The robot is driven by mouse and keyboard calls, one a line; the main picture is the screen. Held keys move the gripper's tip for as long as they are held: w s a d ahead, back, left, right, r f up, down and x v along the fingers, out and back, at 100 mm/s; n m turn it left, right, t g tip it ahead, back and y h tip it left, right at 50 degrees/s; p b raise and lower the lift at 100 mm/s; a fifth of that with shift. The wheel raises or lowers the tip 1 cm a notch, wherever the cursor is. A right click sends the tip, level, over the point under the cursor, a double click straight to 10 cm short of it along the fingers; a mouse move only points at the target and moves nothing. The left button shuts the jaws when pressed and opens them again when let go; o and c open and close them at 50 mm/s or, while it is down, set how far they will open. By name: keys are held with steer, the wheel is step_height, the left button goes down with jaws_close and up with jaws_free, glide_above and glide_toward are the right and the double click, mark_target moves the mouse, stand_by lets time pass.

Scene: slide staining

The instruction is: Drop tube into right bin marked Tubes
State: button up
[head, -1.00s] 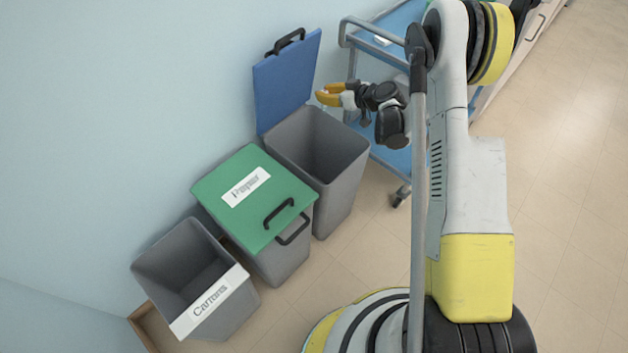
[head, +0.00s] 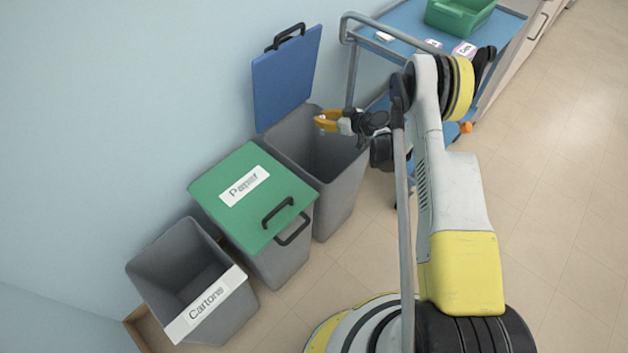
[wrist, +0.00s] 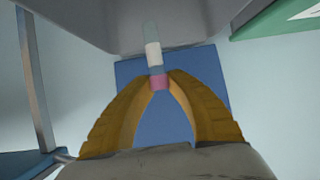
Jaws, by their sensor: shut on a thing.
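The right bin (head: 342,197) is grey and stands open, its blue lid (head: 288,78) raised against the wall. No Tubes marking shows on it. My gripper (head: 325,121) has orange fingers and is over the mouth of this bin, near its back rim by the lid. In the wrist view my gripper (wrist: 160,79) is shut on a slim tube (wrist: 153,55) with a pink end and a whitish band; the tube points away from the fingers, towards the grey bin wall (wrist: 100,22). In the head view the tube is too small to make out clearly.
A bin with a shut green lid (head: 290,185) marked Paper stands left of the open bin. An open bin marked Cartons (head: 235,310) stands further left. A blue cart (head: 405,22) with a green basket (head: 460,14) and small boxes is at the right.

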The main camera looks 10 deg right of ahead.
steer(key=o, duration=0.8)
steer(key=shift+s, duration=0.1)
steer(key=v, duration=1.2)
steer(key=shift+f, duration=0.15)
